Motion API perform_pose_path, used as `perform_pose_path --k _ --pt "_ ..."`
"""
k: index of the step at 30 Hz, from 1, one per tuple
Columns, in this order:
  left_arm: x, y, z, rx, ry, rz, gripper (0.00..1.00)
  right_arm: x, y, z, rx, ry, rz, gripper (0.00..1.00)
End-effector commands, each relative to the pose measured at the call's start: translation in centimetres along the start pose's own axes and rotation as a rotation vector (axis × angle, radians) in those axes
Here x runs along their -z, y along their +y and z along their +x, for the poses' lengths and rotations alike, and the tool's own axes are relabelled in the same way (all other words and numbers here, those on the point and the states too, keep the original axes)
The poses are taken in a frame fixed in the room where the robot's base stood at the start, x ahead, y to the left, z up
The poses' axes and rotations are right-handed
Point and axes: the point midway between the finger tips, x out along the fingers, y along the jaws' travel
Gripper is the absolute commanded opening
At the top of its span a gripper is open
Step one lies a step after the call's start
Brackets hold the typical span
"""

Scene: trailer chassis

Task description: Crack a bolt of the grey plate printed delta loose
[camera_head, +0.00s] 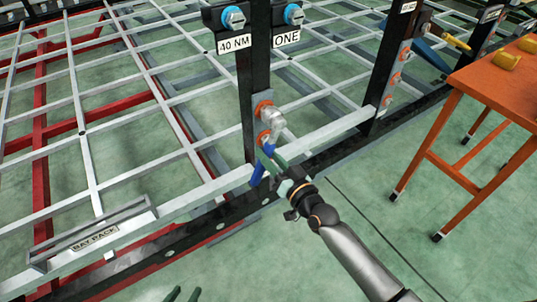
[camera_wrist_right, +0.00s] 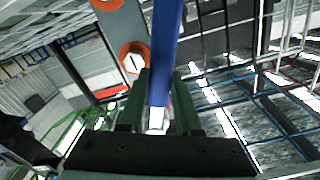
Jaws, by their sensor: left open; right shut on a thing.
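My right gripper (camera_head: 268,158) is shut on a blue-handled tool (camera_head: 257,173) at the black post. In the right wrist view the tool's blue shaft (camera_wrist_right: 166,50) runs up between the green fingers (camera_wrist_right: 160,105). A narrow grey plate (camera_wrist_right: 118,18) with an orange-ringed bolt (camera_wrist_right: 132,62) is just left of the shaft. In the head view, orange-ringed bolts (camera_head: 264,106) sit on the post close to my gripper. I cannot read delta on any plate, nor tell whether the tool is seated on a bolt.
Blue-ringed fittings hang above signs reading 40 NM (camera_head: 235,43) and ONE (camera_head: 287,38). Another plate with orange-ringed bolts (camera_head: 393,80) is on the right post. A BAY PACK tray (camera_head: 130,212) lies left. An orange table (camera_head: 490,85) stands right. Green floor is open in front.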

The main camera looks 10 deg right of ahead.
Motion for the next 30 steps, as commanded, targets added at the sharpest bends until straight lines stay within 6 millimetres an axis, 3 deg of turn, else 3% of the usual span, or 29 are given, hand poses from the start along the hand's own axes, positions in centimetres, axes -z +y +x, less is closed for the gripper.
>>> perform_pose_path --k 30 --pt "-0.2 0.0 0.2 0.0 -0.001 0.0 0.5 0.2 -0.1 1.3 0.002 0.007 -0.001 0.0"
